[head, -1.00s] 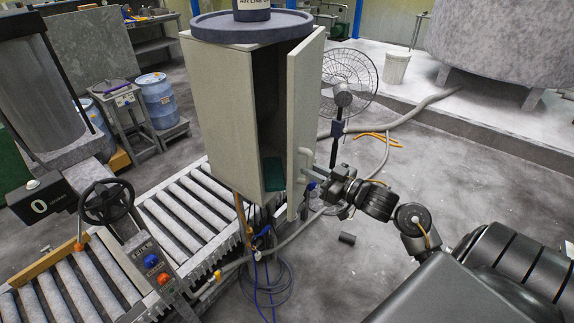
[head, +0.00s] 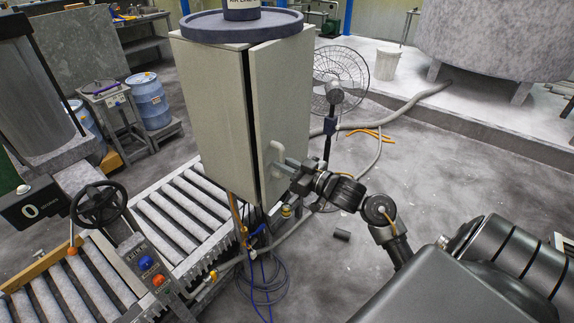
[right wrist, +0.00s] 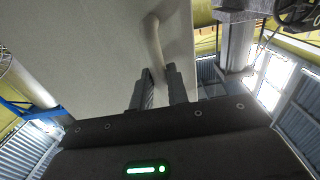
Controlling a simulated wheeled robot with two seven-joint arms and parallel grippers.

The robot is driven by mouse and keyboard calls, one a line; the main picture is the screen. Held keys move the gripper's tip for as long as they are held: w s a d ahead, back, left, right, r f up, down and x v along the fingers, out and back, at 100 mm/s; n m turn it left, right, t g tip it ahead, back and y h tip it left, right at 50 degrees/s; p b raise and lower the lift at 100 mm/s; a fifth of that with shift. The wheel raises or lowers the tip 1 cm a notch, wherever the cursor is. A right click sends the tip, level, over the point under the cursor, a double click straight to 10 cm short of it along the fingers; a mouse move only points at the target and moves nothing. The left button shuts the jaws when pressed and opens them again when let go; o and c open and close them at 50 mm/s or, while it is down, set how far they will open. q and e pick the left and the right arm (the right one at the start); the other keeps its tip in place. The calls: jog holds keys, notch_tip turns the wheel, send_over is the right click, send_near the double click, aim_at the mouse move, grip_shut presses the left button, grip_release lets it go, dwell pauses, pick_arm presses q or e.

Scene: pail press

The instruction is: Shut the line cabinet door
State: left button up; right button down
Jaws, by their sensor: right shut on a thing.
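The line cabinet (head: 212,115) is a pale grey-green box beside the roller conveyor. Its door (head: 284,110) is nearly closed, with a narrow dark gap along the edge at its left. A pale bar handle (head: 280,150) is on the door's lower part. My right gripper (head: 285,167) is at the handle's lower end, shut on it. In the right wrist view the two dark fingers (right wrist: 158,88) are on either side of the pale handle (right wrist: 155,45), in front of the door's flat face (right wrist: 85,55). My left gripper is not in view.
A round dark tray (head: 242,27) with a container lies on the cabinet top. The roller conveyor (head: 150,215) with a handwheel (head: 100,204) runs at left. A fan (head: 338,75) stands behind the door. Hoses and cables lie on the floor.

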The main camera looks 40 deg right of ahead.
jog(key=shift+w+r, duration=0.1)
jog(key=shift+r, duration=0.1)
jog(key=shift+x, duration=0.95)
jog(key=c, duration=1.3)
grip_release()
jog(key=shift+a+f, duration=0.1)
jog(key=shift+a, duration=0.1)
jog(key=shift+s, duration=0.2)
jog(key=shift+s+d+f, duration=0.1)
jog(key=shift+s+f, duration=0.05)
jog(key=shift+s, duration=0.1)
jog(key=shift+b+v, duration=1.25)
jog(key=shift+v, duration=3.9)
